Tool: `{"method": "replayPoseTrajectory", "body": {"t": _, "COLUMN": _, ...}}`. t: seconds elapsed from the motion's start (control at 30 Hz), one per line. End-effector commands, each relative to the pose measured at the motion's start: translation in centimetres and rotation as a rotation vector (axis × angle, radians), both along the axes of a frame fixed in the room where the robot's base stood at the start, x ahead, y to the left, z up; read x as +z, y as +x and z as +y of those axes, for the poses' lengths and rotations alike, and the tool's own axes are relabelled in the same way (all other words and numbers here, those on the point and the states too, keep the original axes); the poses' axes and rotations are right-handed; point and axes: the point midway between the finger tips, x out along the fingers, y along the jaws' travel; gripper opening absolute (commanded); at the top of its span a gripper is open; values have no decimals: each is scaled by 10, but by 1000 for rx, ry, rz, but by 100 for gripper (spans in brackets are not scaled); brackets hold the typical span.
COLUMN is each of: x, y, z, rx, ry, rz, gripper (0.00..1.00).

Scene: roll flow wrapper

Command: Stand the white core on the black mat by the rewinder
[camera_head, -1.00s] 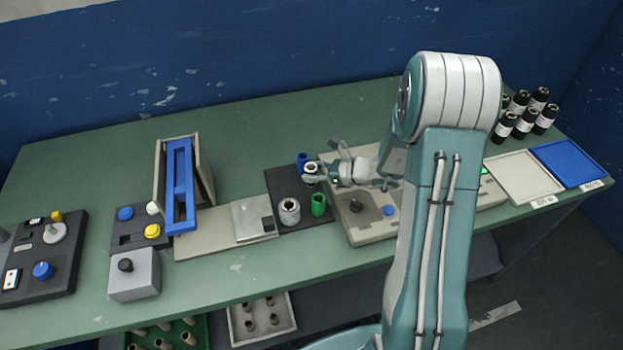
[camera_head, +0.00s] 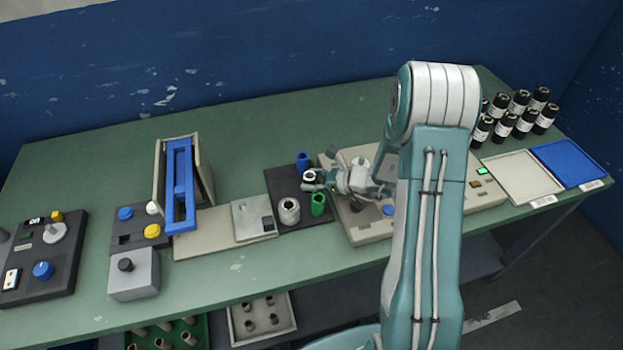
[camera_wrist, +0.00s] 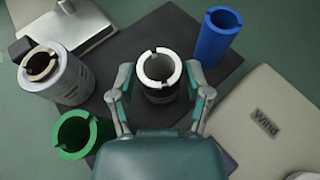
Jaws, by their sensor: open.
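The white core (camera_wrist: 159,67) stands upright on the black mat (camera_wrist: 145,40), its notched white rim facing the wrist camera; its lower body looks dark. In the head view the white core (camera_head: 309,176) is on the black mat (camera_head: 283,180), left of the beige rewinder (camera_head: 365,237). My gripper (camera_wrist: 160,88) is open, with one finger on each side of the core; I cannot tell whether they touch it. In the head view my gripper (camera_head: 318,182) reaches the core from the right.
A blue core (camera_wrist: 216,35), a green core (camera_wrist: 76,134) and a grey roll (camera_wrist: 57,75) stand around the white core on the mat. The rewinder (camera_wrist: 270,125) lies close on the right. Several black rolls (camera_head: 517,112) stand at the far right.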

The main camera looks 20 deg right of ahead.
Motion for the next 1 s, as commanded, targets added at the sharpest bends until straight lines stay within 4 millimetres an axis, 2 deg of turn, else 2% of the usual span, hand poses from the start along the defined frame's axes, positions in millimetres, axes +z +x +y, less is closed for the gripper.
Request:
{"method": "replayPoseTrajectory", "body": {"t": 0.17, "x": 6, "y": -5, "z": -8, "rx": -4, "ry": 0, "rz": -2, "gripper": 63}}
{"method": "replayPoseTrajectory", "body": {"t": 0.5, "x": 27, "y": -37, "z": -48, "rx": -2, "ry": 1, "rz": 0, "gripper": 63}}
{"method": "replayPoseTrajectory", "body": {"t": 0.63, "x": 30, "y": -42, "z": -53, "rx": 4, "ry": -1, "rz": 0, "gripper": 63}}
{"method": "replayPoseTrajectory", "body": {"t": 0.77, "x": 43, "y": -47, "z": -44, "rx": 66, "ry": -44, "rz": -27, "gripper": 63}}
{"method": "replayPoseTrajectory", "body": {"t": 1.0, "x": 87, "y": -73, "z": -8, "rx": 317, "ry": -233, "rz": -132, "gripper": 63}}
